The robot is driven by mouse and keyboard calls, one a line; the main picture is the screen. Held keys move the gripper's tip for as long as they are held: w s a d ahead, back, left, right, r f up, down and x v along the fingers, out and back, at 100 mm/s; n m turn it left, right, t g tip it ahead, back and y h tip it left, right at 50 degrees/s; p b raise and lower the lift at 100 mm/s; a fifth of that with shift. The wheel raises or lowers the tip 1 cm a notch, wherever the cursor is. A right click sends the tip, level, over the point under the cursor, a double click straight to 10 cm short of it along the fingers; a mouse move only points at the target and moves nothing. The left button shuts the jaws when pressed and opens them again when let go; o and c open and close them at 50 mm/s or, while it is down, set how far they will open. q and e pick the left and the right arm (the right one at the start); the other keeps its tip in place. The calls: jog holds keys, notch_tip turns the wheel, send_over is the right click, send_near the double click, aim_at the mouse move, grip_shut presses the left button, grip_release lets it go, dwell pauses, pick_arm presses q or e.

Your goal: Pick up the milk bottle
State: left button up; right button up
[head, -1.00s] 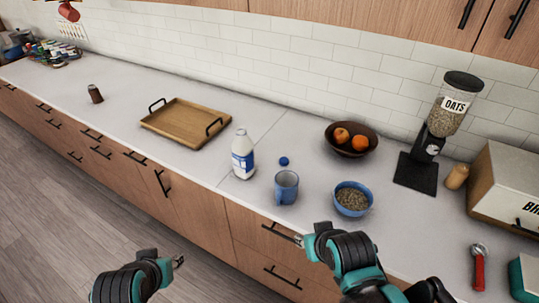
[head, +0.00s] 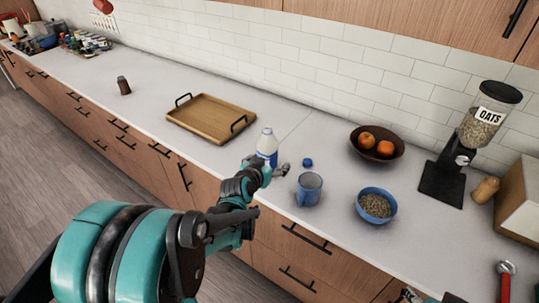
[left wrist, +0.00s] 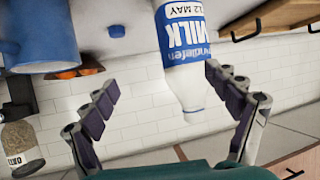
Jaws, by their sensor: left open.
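The milk bottle (head: 267,141), white with a blue label, stands upright on the counter; its lower part is hidden behind my left gripper (head: 272,171). In the left wrist view, which is upside down, the bottle (left wrist: 190,60) shows between the two spread fingers of my left gripper (left wrist: 161,80), nearer the right-hand finger. The gripper is open and holds nothing. I cannot tell whether a finger touches the bottle. Only a small piece of my right gripper (head: 409,294) shows at the bottom edge of the head view.
A blue mug (head: 309,190) stands close to the right of my left gripper, with a blue cap (head: 307,162) behind it. A wooden tray (head: 211,118) lies left of the bottle. A blue bowl (head: 376,206) and fruit bowl (head: 376,144) are further right.

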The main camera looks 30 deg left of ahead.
aim_at(265, 155)
pick_arm(q)
jog(key=shift+t+y, duration=0.3)
jog(key=shift+y, duration=0.1)
jog(key=a, duration=0.1)
jog(key=w+a, duration=0.1)
jog(key=a+f, duration=0.1)
jog(key=shift+w+a, duration=0.25)
jog(key=shift+a, duration=0.05)
jog(key=b+x, duration=0.1)
jog(key=x, duration=0.2)
jog(key=f+b+x, duration=0.1)
jog(key=x, duration=0.2)
jog(key=shift+a+b, duration=0.2)
jog(key=shift+b, duration=0.2)
jog(key=shift+w, duration=0.35)
jog(key=shift+c, duration=0.9)
jog(key=c, duration=1.1)
